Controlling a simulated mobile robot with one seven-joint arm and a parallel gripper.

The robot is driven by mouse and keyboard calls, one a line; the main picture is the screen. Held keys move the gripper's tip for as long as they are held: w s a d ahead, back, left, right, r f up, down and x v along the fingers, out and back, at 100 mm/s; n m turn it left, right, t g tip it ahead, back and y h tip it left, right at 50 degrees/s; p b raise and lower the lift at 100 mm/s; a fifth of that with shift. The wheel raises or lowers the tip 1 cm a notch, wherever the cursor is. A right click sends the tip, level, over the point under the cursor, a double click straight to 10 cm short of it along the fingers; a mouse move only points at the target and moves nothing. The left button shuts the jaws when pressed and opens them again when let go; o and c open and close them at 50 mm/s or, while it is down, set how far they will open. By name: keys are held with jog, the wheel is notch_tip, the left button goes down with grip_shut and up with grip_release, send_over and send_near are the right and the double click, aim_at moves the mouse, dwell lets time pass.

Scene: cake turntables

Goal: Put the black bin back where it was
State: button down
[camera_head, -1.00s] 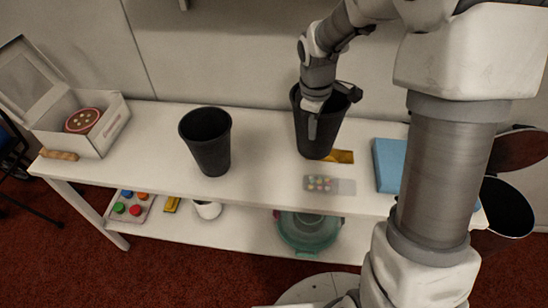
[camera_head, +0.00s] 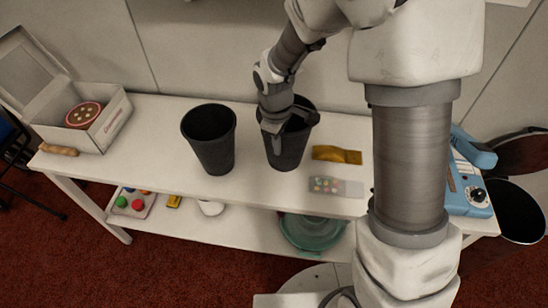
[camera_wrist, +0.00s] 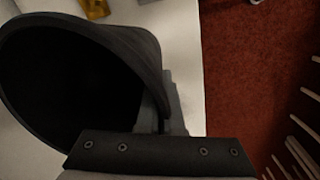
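Two black bins stand out on the white table. One black bin (camera_head: 210,148) stands upright at the left, apart from my gripper. The other black bin (camera_head: 292,150) is just right of it, upright, with my gripper (camera_head: 274,128) on its rim. My gripper looks shut on the near-left wall, one finger outside and the other hidden inside. In the wrist view this bin (camera_wrist: 95,30) fills the left side, its opening dark and its rim by the fingers. I cannot tell whether its base touches the table.
The white table (camera_head: 150,125) has a small gap between the bins. A gold packet (camera_head: 337,155) and a clear pack of coloured pieces (camera_head: 337,186) lie right of the held bin. A blue machine (camera_head: 469,185) stands far right, an open cake box (camera_head: 85,120) far left.

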jog(key=shift+s+a+f, duration=0.1)
jog(key=shift+a+f, duration=0.1)
jog(key=shift+f, duration=0.6)
jog(key=shift+a+f, duration=0.2)
jog(key=shift+f, duration=0.55)
jog(key=shift+s+a+f, duration=0.1)
jog(key=shift+a+f, duration=0.1)
jog(key=shift+f, duration=0.6)
jog(key=shift+f+b, duration=0.2)
jog(key=shift+b, duration=0.1)
jog(key=c, duration=1.1)
grip_release()
jog(key=r, duration=0.4)
jog(key=r+p, duration=0.1)
jog(key=r, duration=0.3)
jog(key=s+r, duration=0.1)
jog(key=r, duration=0.3)
jog(key=shift+a+r, duration=0.25)
jog(key=shift+a, duration=0.05)
